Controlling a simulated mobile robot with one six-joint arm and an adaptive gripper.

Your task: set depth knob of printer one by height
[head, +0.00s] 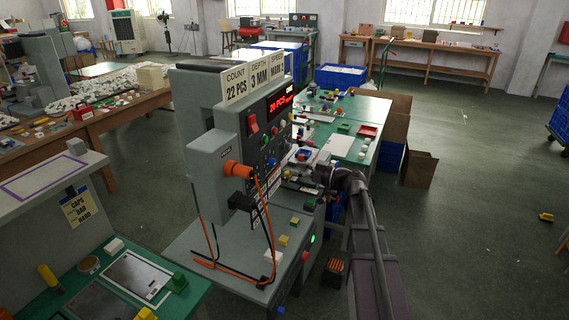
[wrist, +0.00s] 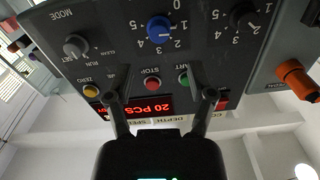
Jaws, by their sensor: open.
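The grey printer (head: 208,90) has signs on top reading COUNT 22 PCS, DEPTH 3 MM and a partly legible SPEED sign. Its red display (head: 280,106) reads 20 PCS, and shows upside down in the wrist view (wrist: 158,106). The wrist view also shows the panel with a blue knob (wrist: 159,28) on a numbered scale, a grey MODE knob (wrist: 75,46) and a black numbered knob (wrist: 243,19). Which knob is depth is not readable. My gripper (wrist: 159,97) is open and empty, facing the panel, with its fingers apart below the blue knob in the picture.
Red STOP (wrist: 152,84) and green START (wrist: 184,79) buttons lie between my fingers in the picture, with a yellow ZERO button (wrist: 90,91) to the left. An orange knob (wrist: 297,80) juts out at right. A green table (head: 362,125) with small parts stands behind the printer.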

